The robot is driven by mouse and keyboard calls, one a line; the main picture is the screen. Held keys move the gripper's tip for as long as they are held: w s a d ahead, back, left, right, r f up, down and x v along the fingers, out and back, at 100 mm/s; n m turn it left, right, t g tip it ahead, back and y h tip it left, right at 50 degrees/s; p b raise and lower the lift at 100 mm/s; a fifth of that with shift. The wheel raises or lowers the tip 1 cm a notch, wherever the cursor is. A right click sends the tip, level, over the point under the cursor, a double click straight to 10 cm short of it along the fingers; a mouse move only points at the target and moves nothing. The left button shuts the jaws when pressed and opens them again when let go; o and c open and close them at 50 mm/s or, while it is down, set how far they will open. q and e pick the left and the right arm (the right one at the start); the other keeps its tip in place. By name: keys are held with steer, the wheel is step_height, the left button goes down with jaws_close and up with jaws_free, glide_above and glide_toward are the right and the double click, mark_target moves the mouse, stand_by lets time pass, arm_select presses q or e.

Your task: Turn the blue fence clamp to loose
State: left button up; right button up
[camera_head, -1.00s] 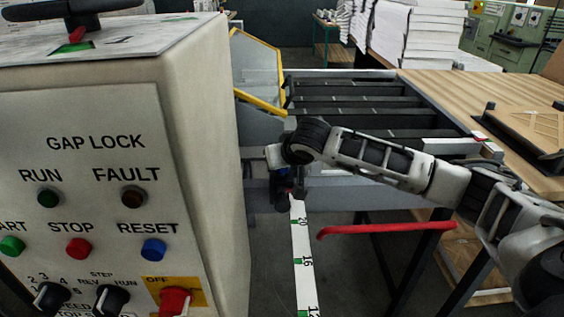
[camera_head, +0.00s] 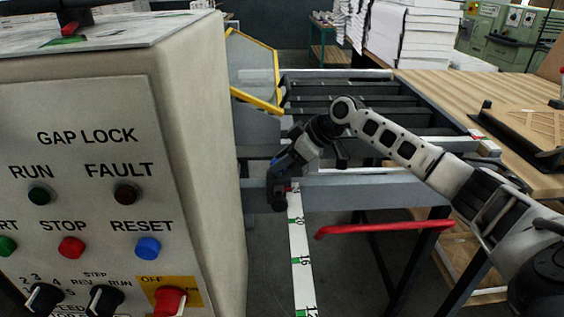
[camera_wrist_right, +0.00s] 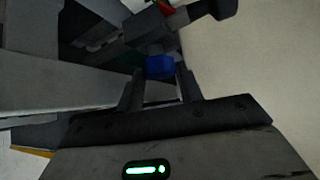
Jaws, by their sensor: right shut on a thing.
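The blue fence clamp (camera_wrist_right: 160,66) shows in the right wrist view, between the two fingertips of my right gripper (camera_wrist_right: 160,80). The right gripper is shut on it. In the head view my right gripper (camera_head: 279,194) points down at the far end of the white ruler strip (camera_head: 300,250), in front of the grey rail (camera_head: 365,190). The clamp is mostly hidden there behind the gripper. A small red mark shows beside the fingertips. Whether the clamp stands at tight or loose cannot be read. My left gripper is not in view.
A large control cabinet (camera_head: 200,120) with buttons and knobs stands close on the left. A red bar (camera_head: 385,229) runs right of the ruler. A yellow-edged guard (camera_head: 258,100) stands behind the gripper. A wooden table (camera_head: 450,95) is at the right.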

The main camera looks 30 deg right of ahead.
steer(key=n, duration=0.1)
steer(key=n+g+y+b, duration=0.1)
steer(key=shift+w+d+n+g, duration=0.1)
steer(key=shift+d+n+g, duration=0.05)
steer(key=shift+n+g, duration=0.15)
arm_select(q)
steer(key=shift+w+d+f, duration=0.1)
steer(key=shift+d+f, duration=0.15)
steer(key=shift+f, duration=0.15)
arm_select(e)
steer(key=shift+n+y, duration=0.3)
arm_select(q)
steer(key=shift+b, duration=0.3)
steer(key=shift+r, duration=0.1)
arm_select(e)
steer(key=shift+g, duration=0.3)
steer(key=o, duration=1)
steer(key=shift+r, duration=0.1)
